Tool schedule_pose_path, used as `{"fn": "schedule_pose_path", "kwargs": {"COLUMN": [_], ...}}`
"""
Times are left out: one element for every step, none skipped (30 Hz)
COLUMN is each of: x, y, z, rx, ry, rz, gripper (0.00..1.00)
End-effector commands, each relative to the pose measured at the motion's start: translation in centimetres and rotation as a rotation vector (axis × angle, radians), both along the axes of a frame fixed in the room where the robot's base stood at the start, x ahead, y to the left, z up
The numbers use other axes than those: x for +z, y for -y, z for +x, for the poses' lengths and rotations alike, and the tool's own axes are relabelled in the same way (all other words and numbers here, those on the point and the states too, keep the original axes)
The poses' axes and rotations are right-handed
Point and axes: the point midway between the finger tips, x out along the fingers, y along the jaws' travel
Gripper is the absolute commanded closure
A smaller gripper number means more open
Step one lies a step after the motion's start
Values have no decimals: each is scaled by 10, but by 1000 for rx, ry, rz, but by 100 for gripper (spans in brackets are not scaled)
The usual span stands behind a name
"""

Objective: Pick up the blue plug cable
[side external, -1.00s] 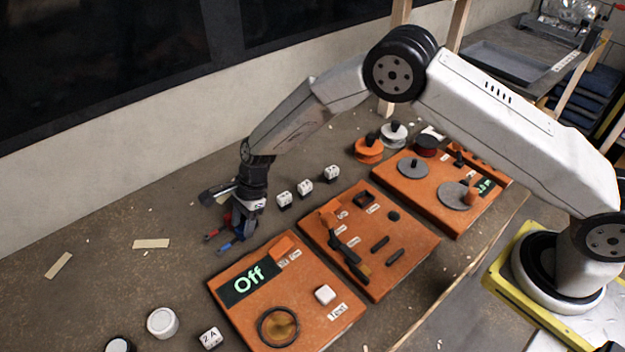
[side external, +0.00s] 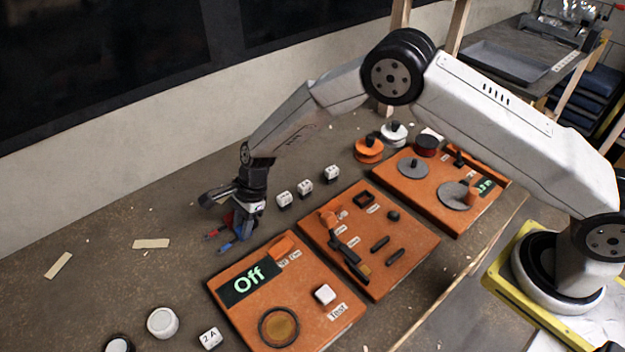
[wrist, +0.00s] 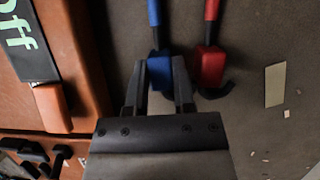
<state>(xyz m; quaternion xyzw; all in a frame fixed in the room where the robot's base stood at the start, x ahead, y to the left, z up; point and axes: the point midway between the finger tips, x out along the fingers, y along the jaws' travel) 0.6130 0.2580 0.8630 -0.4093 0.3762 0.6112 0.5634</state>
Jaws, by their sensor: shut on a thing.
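The blue plug cable (wrist: 155,25) lies on the table in the wrist view, its thicker blue end between my fingers. My gripper (wrist: 161,70) is shut on that end, low at the table. In the side view the blue cable's tip (side external: 226,247) sticks out to the left below my gripper (side external: 243,232). A red plug cable (wrist: 211,60) lies right beside it, just outside my right finger in the wrist view. Its red tip (side external: 212,234) also shows in the side view. The fingertips are partly hidden in the side view.
An orange panel (side external: 290,330) with an "Off" display stands close to my gripper. Two more orange panels (side external: 415,250) (side external: 400,190) lie to the right. White dice (side external: 305,188) sit behind the panels. The table left of the cables is mostly clear, with scraps of tape (side external: 151,243).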

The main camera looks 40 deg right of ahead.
Motion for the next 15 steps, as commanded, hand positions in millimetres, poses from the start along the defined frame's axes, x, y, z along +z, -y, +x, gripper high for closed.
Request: {"fn": "schedule_pose_path", "kwargs": {"x": [0, 0, 0, 1, 1, 2, 3, 5, 7, 8, 11, 13, 16, 19, 24], "y": [0, 0, 0, 0, 0, 0, 0, 0, 0, 0, 0, 0, 0, 0, 0], "z": [0, 0, 0, 0, 0, 0, 0, 0, 0, 1, 1, 1, 1, 1, 1], "rx": [0, 0, 0, 0, 0, 0, 0, 1, 1, 1, 1, 1, 1, 1, 1], "ry": [0, 0, 0, 0, 0, 0, 0, 1, 1, 1, 1, 0, 0, 1, 1], "rz": [0, 0, 0, 0, 0, 0, 0, 1, 1, 1, 1, 1, 1, 1, 1], "gripper": [100, 100, 100, 100, 100, 100, 100, 100, 100, 100, 100, 100, 100, 100, 100]}}
